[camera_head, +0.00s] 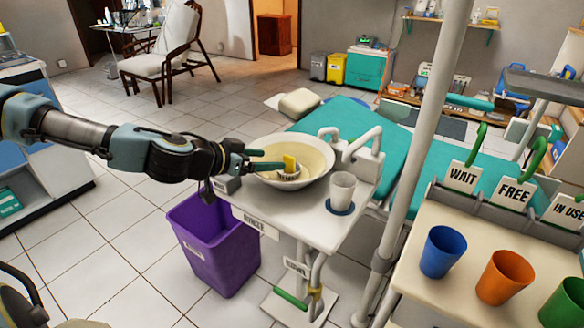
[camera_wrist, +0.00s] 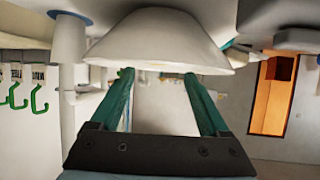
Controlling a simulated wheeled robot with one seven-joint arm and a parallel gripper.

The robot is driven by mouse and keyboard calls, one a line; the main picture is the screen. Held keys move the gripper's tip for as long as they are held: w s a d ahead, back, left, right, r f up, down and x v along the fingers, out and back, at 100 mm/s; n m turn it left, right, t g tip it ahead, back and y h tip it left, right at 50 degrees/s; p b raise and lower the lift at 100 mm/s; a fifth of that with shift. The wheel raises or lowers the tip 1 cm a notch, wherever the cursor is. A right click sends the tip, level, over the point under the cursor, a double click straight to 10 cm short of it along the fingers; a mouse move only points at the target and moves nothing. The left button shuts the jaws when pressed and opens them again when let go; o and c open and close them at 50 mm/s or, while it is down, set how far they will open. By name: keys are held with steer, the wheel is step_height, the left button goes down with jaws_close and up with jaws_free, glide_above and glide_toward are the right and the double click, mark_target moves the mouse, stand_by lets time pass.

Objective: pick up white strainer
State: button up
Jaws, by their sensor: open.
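A small white strainer (camera_head: 289,174) sits inside the cream basin (camera_head: 318,158), with a yellow piece (camera_head: 289,163) standing in or against it. My gripper (camera_head: 276,160) reaches in from the left across the basin's rim, its green fingers pointing at the strainer. In the wrist view, which looks upside down, my gripper (camera_wrist: 158,76) has its two fingers spread apart with nothing between them. The basin's outer wall (camera_wrist: 160,38) fills the upper middle there, by the fingertips. The strainer is hidden in that view.
A white cup (camera_head: 341,190) stands on a blue coaster right of the basin, near the white tap (camera_head: 365,145). A purple bin (camera_head: 215,245) is below my arm. A pole (camera_head: 425,130) rises right; blue and orange cups (camera_head: 440,252) stand on the right-hand counter.

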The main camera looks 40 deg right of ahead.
mark_target(287, 157)
steer(key=x, duration=0.5)
steer(key=p+x, duration=0.1)
steer(key=x, duration=0.1)
steer(key=shift+d+r, duration=0.3)
steer(key=shift+d, duration=0.1)
steer(key=shift+d+f, duration=0.25)
steer(key=shift+d, duration=0.1)
jaws_close()
